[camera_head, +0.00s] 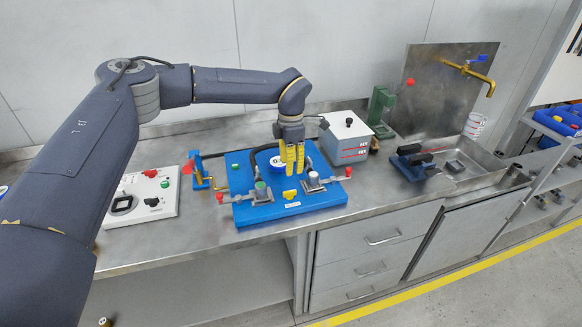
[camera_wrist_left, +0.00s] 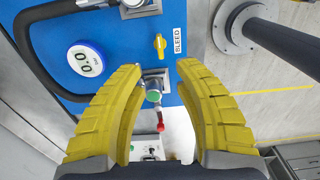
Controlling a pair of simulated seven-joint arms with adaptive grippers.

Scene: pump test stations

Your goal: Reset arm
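My left gripper (camera_head: 291,170) has yellow fingers and points down over the blue pump test board (camera_head: 293,210). In the left wrist view its fingers (camera_wrist_left: 160,68) are apart with nothing held between them. A yellow bleed knob (camera_head: 290,194) sits on the board's front part, and it also shows just beyond the fingertips in the left wrist view (camera_wrist_left: 160,45). A round white gauge reading 0.0 (camera_wrist_left: 86,59) is left of the fingers there. A clamp with a green button (camera_wrist_left: 153,95) and a red-tipped lever (camera_wrist_left: 160,122) appears between the fingers. My right gripper is not seen.
A white control panel (camera_head: 158,204) with knobs and buttons lies left of the board. A grey box (camera_head: 345,138) stands behind right. A sink (camera_head: 478,168) with a brass tap (camera_head: 470,72) is at the right. The steel bench front (camera_head: 215,240) is clear.

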